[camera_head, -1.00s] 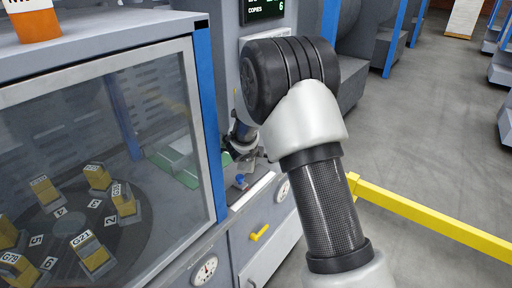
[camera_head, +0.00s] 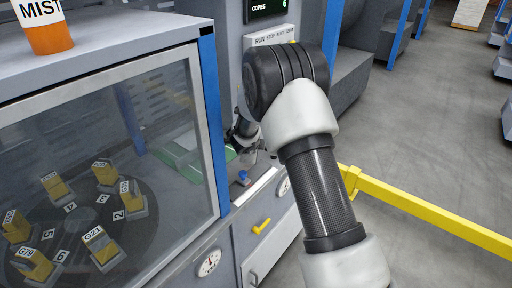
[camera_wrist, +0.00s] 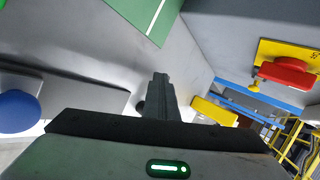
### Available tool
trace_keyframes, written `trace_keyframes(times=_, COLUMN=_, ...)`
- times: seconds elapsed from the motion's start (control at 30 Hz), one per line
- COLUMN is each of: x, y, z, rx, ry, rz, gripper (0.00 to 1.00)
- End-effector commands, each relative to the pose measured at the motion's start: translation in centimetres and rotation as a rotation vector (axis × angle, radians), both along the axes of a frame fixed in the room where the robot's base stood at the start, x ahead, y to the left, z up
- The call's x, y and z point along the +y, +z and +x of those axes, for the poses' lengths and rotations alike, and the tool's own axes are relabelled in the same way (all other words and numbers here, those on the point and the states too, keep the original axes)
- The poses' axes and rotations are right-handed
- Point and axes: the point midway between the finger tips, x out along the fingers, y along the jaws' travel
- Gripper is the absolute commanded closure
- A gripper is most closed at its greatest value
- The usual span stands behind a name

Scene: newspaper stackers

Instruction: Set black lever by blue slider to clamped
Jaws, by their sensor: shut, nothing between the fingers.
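A blue knob (camera_head: 243,175), seemingly the blue slider's, sits on the pale ledge beside the glass-fronted cabinet. It also shows as a blue disc (camera_wrist: 18,112) at the left edge of the wrist view. My gripper (camera_wrist: 161,82) is shut and empty, its dark fingers together against a grey surface. A small dark part (camera_wrist: 140,106) shows just left of the fingers; I cannot tell if it is the black lever. In the head view my gripper is in the recess above the blue knob, partly hidden by my arm. I cannot make out the black lever or its setting.
The glass cabinet (camera_head: 208,120) with a turntable of yellow boxes stands left. A yellow handle (camera_head: 262,225) and a gauge (camera_head: 209,263) are below. A yellow rail (camera_head: 430,213) crosses at right. A red handle on a yellow plate (camera_wrist: 288,72) shows in the wrist view.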

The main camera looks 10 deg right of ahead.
Motion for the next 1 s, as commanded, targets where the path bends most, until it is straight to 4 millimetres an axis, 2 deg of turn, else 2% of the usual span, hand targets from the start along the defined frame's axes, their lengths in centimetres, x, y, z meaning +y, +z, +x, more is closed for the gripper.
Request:
trace_keyframes(times=0.27, x=0.0, y=0.1, z=0.1, rx=-0.002, ry=0.0, rz=-0.001, gripper=1.0)
trace_keyframes(times=0.37, x=0.0, y=0.9, z=0.1, rx=-0.003, ry=0.0, rz=-0.001, gripper=1.0)
trace_keyframes(times=0.7, x=0.0, y=7.4, z=0.0, rx=-0.004, ry=-0.001, rz=0.002, gripper=1.0)
trace_keyframes(times=0.83, x=0.0, y=9.1, z=0.0, rx=-0.002, ry=-0.001, rz=0.001, gripper=1.0)
trace_keyframes(times=1.0, x=0.0, y=10.1, z=-0.1, rx=-0.001, ry=0.001, rz=0.0, gripper=1.0)
